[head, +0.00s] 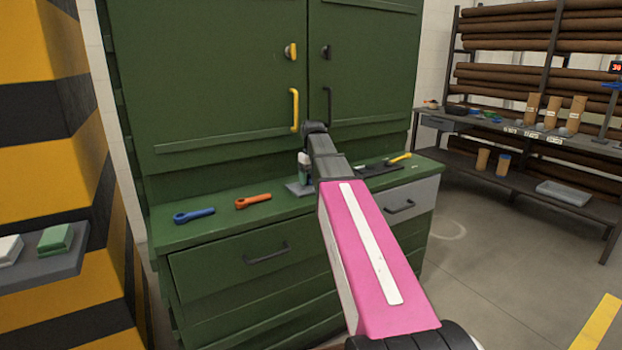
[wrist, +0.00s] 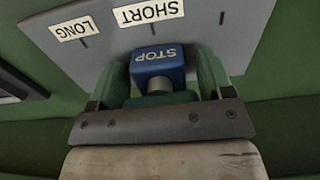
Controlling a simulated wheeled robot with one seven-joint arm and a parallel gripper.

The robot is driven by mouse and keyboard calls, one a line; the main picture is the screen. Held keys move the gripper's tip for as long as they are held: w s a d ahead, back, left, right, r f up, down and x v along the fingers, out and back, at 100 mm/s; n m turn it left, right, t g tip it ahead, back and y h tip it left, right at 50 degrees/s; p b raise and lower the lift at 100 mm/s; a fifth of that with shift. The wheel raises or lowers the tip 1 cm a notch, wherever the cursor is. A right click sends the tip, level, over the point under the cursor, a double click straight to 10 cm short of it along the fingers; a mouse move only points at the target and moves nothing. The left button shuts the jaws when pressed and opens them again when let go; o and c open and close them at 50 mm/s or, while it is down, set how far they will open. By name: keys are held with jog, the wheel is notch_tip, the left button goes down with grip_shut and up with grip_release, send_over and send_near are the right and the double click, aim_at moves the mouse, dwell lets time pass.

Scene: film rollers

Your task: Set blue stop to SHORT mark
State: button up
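The blue stop (wrist: 158,66), marked STOP, sits on a grey plate (wrist: 105,62) in the wrist view, where the lettering appears upside down. The SHORT label (wrist: 148,12) and its tick are just beyond the stop, nearly in line with it. The LONG label (wrist: 75,28) is to the left. My gripper (wrist: 162,75) has its two green fingers on either side of the stop; whether both press on it is not clear. In the head view my gripper (head: 304,170) points down at the plate (head: 299,189) on the green cabinet's ledge; the stop is hidden there.
A blue wrench (head: 194,215) and an orange wrench (head: 253,201) lie left on the ledge. A yellow-handled tool (head: 398,159) lies right of my arm. Green cabinet doors (head: 210,80) rise close behind. A striped pillar (head: 50,120) stands at left; floor at right is open.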

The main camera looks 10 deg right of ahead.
notch_tip(320, 180, up, 11)
jog(key=shift+f, duration=0.1)
dwell(0.7)
